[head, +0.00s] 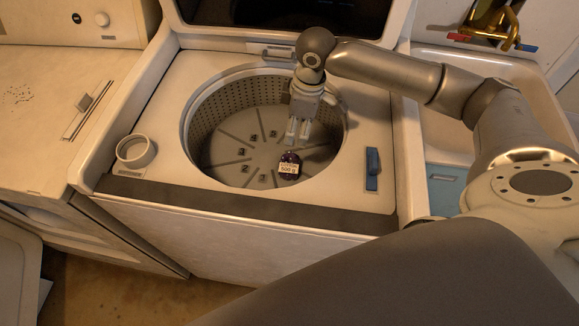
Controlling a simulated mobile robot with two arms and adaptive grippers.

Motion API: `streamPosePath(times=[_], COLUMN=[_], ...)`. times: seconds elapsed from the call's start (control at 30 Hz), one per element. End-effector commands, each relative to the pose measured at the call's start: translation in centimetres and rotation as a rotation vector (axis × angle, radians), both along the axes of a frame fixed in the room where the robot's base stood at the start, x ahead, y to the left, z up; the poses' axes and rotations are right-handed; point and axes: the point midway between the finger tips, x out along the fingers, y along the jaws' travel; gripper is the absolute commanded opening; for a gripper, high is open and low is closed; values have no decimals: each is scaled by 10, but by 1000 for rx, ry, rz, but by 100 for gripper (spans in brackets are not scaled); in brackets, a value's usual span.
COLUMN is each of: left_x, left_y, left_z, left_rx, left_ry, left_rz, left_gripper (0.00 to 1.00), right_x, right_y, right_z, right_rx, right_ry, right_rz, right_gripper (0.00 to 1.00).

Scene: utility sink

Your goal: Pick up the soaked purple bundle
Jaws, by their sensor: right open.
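The purple bundle (289,167) is small and dark, with a pale label that seems to read 500 g. It lies on the floor of the washer drum (226,150), right of the drum's middle towards the near side. My right gripper (297,138) reaches down into the drum opening from above. Its fingers are apart and empty, just above and behind the bundle in the picture. A small gap shows between the fingertips and the bundle. My left gripper is not in view.
The drum's perforated wall and round rim (187,125) surround the gripper. A raised lid (290,12) stands behind. A blue latch (372,168) and a round cup-like fitting (136,151) sit on the washer top. A sink (445,140) with a brass tap (492,22) is at right.

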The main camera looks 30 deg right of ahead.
Motion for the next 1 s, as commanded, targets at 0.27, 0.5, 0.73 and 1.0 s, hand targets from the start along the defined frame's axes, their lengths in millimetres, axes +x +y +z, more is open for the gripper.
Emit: streamPosePath(times=[0.27, 0.5, 0.73, 1.0], left_x=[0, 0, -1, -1], left_y=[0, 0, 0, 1], left_z=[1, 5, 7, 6], left_rx=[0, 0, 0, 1], left_ry=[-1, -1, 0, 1], left_rz=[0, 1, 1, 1], left_gripper=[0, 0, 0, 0], right_x=[2, 4, 7, 7], right_y=[4, 10, 14, 14], right_z=[-39, -62, -91, -95], right_rx=[0, -1, -2, -2], right_ry=[4, 6, 3, 1], right_rz=[-1, 0, 0, 1], right_gripper=[45, 45, 45, 45])
